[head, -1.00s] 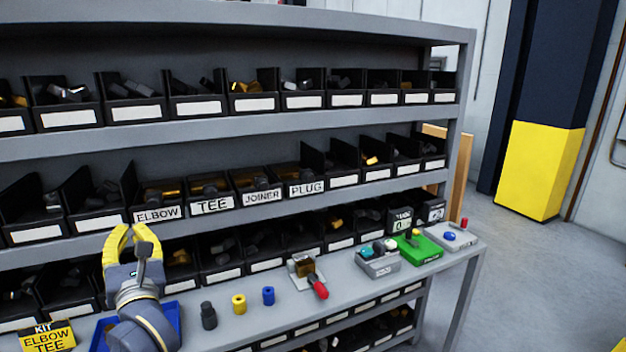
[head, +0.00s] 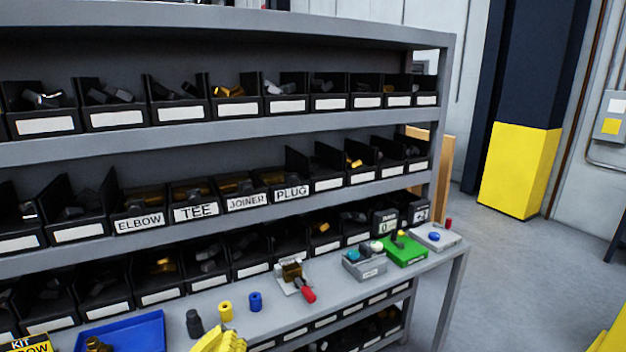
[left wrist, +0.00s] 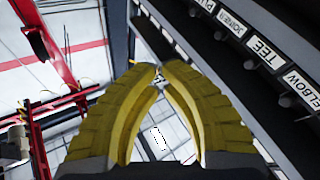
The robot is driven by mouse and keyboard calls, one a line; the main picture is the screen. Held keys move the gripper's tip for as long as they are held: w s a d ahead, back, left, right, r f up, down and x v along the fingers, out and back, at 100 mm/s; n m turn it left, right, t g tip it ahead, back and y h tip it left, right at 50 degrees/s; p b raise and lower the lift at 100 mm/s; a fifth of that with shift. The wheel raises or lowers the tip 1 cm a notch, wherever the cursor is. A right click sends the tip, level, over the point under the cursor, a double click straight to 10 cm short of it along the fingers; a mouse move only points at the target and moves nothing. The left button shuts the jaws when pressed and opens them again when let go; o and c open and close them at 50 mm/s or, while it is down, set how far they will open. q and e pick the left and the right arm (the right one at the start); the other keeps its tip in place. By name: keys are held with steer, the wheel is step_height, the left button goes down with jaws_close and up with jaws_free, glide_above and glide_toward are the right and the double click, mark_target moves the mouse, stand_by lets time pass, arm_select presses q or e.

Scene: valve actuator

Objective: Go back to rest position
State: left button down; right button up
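My left gripper (head: 222,338) shows at the bottom edge of the head view, in front of the workbench shelf, only its yellow fingers in sight. In the left wrist view the two yellow fingers (left wrist: 162,68) come nearly together at the tips, with nothing between them. A blue tray (head: 125,330) lies on the bench left of the gripper, with a brass fitting (head: 97,344) in it. A kit card (head: 25,343) stands at the left, partly cut off. My right gripper does not show.
Dark, yellow and blue cylinders (head: 255,301) stand on the bench close behind the gripper. A red-handled fixture (head: 295,280), a grey box (head: 364,264) and a green box (head: 405,250) are farther right. Labelled bins (head: 195,212) fill the rack behind. Open floor lies right.

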arm_select(q)
steer(key=s+a+f+m+g+y, duration=0.2)
steer(key=f+g+y, duration=0.1)
steer(key=f, duration=0.6)
steer(key=s+a+f+m+g+y, duration=0.1)
steer(key=s+f+m+g+y, duration=0.15)
steer(key=f, duration=0.75)
steer(key=s+a+f+m+g+y, duration=0.1)
steer(key=s+a+f+g+y, duration=0.7)
steer(key=s+a+f, duration=0.4)
steer(key=s+d+f+g+h, duration=0.1)
steer(key=s+d+f, duration=0.1)
steer(key=f, duration=1.4)
steer(key=s+d+f+g+h, duration=0.1)
steer(key=s+d+f, duration=0.1)
steer(key=f, duration=1.3)
steer(key=s+f+n+g+h, duration=0.1)
steer(key=s+f+n+g, duration=0.1)
steer(key=s+f, duration=1.7)
steer(key=shift+s+f+n+h, duration=0.2)
steer(key=shift+s+n+h, duration=0.15)
steer(key=shift+s+n, duration=0.45)
